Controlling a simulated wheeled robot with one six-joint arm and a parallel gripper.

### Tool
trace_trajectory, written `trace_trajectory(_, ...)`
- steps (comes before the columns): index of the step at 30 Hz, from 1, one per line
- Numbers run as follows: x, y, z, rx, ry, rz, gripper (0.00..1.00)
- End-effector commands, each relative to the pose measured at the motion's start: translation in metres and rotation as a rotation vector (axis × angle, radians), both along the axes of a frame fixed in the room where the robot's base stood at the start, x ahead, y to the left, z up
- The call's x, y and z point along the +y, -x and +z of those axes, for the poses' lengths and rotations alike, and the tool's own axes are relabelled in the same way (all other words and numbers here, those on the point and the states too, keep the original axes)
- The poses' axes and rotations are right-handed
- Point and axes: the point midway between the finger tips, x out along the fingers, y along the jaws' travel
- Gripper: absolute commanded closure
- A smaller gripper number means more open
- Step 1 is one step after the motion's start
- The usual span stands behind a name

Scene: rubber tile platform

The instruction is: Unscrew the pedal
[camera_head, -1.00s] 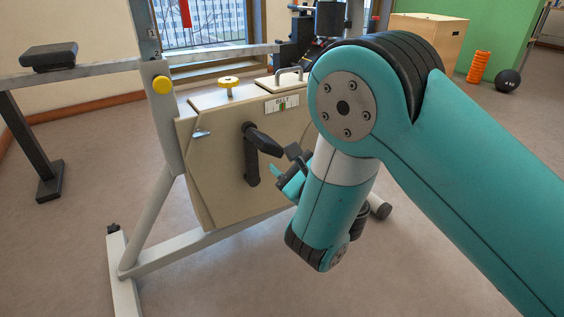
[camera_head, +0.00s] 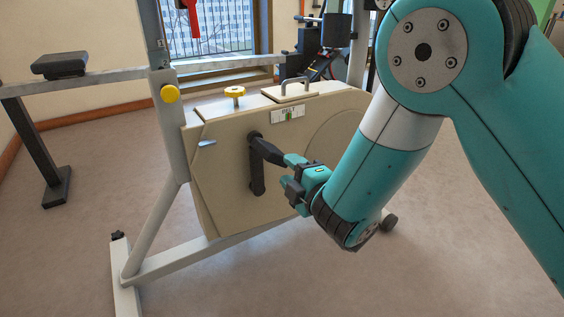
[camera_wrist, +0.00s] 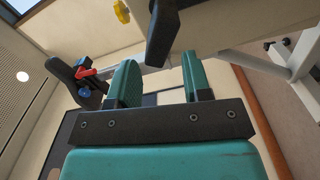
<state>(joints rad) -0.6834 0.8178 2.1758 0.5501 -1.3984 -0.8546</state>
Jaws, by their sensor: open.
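The exercise bike's beige housing (camera_head: 225,185) carries a dark crank arm (camera_head: 257,180) that hangs down. The black pedal (camera_head: 270,152) sticks out from the crank's upper end toward the right. My gripper (camera_head: 287,171) is right beside the pedal's outer end, and its upper finger overlaps the pedal in the head view. In the wrist view my gripper (camera_wrist: 160,80) has its two teal fingers apart with nothing between them. A dark part that looks like the pedal (camera_wrist: 162,35) lies just beyond the fingertips there. I cannot tell whether a finger touches it.
Another yellow knob (camera_head: 170,94) is on the frame post. Floor in front of the bike is clear.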

Motion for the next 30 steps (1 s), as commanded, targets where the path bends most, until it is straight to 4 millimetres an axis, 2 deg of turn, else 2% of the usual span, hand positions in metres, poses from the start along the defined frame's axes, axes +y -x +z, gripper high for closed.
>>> trace_trajectory(3, -0.002, -0.001, 0.004, 0.203, -0.301, -0.003, 0.55)
trace_trajectory(5, 0.001, -0.003, 0.008, 0.278, -0.411, -0.001, 0.55)
trace_trajectory(9, 0.012, -0.017, 0.009, 0.269, -0.393, 0.000, 0.55)
trace_trajectory(15, 0.020, -0.028, 0.006, 0.266, -0.391, 0.001, 0.55)
trace_trajectory(29, 0.023, -0.033, 0.000, 0.264, -0.389, 0.000, 0.55)
trace_trajectory(30, 0.023, -0.033, 0.000, 0.264, -0.389, 0.000, 0.64)
